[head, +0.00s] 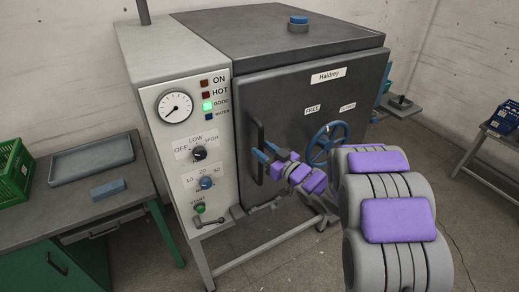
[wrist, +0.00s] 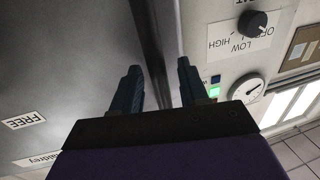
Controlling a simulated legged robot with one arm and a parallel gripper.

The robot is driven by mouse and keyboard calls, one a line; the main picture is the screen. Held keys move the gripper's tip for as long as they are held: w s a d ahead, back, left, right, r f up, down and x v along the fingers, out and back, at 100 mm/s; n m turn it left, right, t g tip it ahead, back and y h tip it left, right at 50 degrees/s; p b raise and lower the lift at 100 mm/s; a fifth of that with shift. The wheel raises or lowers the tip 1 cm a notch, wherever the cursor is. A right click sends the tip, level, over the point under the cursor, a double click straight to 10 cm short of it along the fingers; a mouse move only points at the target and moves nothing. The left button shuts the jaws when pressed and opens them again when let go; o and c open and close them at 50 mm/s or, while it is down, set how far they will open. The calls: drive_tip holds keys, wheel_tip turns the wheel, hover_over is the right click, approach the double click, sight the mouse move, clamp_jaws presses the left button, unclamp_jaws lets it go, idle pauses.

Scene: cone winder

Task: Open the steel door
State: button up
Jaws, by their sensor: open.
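The steel door (head: 290,110) is a dark grey panel on the front of the machine and looks closed. A dark upright bar handle (head: 257,140) stands near its left edge. My gripper (head: 265,153) is at the handle with its blue fingers open. In the wrist view, which is upside down, the dark handle bar (wrist: 149,40) runs between the two spread fingers of my gripper (wrist: 158,88). Whether either finger touches the bar cannot be told. A blue handwheel (head: 327,143) is on the door, to the right of my gripper and partly behind my arm.
The control panel (head: 187,135) with gauge, knobs and a lit green GOOD lamp is left of the door. Some floor in front is clear.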

drive_tip(key=shift+x, duration=0.95)
drive_tip(key=shift+w+d, duration=0.1)
drive_tip(key=shift+w, duration=0.1)
drive_tip(key=shift+c, duration=0.2)
drive_tip(key=c, duration=0.4)
clamp_jaws()
